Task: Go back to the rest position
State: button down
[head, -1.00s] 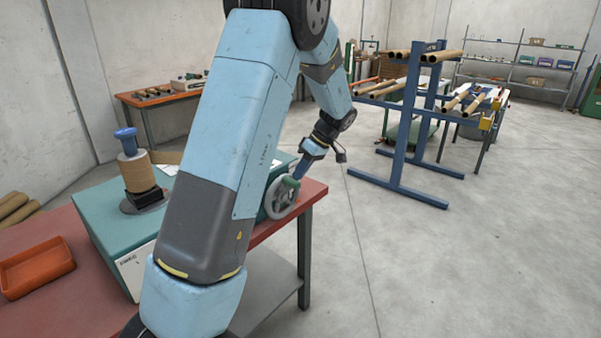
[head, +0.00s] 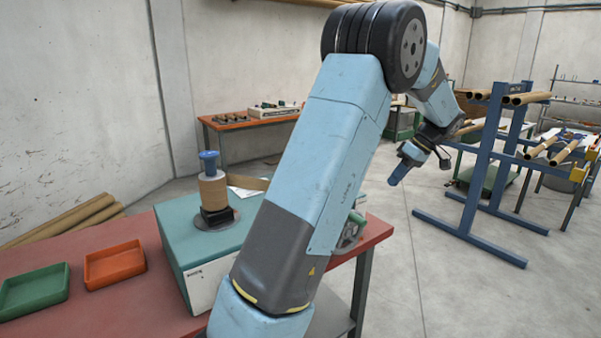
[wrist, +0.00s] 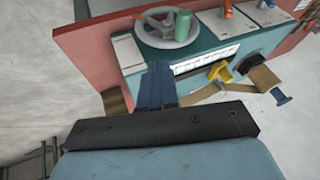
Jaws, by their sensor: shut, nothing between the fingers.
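My gripper (head: 398,174) hangs in the air to the right of the red bench, clear of the winder, with its blue fingers together and nothing in them. In the wrist view its blue fingers (wrist: 158,84) show closed, pointing toward the winder. The teal spiral winder (head: 185,237) stands on the bench, with a brown wound core under a blue cap (head: 208,161) on top. Its handwheel (head: 350,232) is mostly hidden behind my arm in the head view. In the wrist view the grey handwheel (wrist: 168,30) with its green handle (wrist: 184,24) is clear, apart from the fingers.
On the red bench (head: 110,303) lie an orange tray (head: 113,264) and a green tray (head: 34,291). A blue rack (head: 487,160) with cardboard tubes stands on the right. An orange-topped table (head: 232,122) stands behind. The floor between bench and rack is open.

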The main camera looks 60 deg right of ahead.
jog(key=shift+w, duration=0.1)
jog(key=w+a+r+n+g, duration=0.1)
jog(key=w+a+r, duration=0.25)
jog(key=w, duration=0.75)
jog(key=w+a+r+g, duration=0.1)
jog(key=w+a+r, duration=0.3)
jog(key=w, duration=0.6)
jog(key=w+a+r+g+h, duration=0.1)
jog(key=w+a+r, duration=0.2)
jog(key=w+a, duration=1.2)
jog(key=w+a+r+n+h, duration=0.1)
jog(key=w+a, duration=0.1)
jog(key=a, duration=0.8)
jog(key=w+a+n, duration=0.1)
jog(key=w+a, duration=0.1)
jog(key=a, duration=0.8)
jog(key=s+a+f+t, duration=0.1)
jog(key=s+a, duration=0.1)
jog(key=a, duration=0.4)
jog(key=s+a+f+t, duration=0.1)
jog(key=s+a, duration=0.2)
jog(key=a, duration=0.3)
jog(key=s+a+f+n, duration=0.1)
jog(key=s+a, duration=0.1)
jog(key=a, duration=0.5)
jog(key=shift+s+t, duration=0.3)
jog(key=shift+t, duration=0.1)
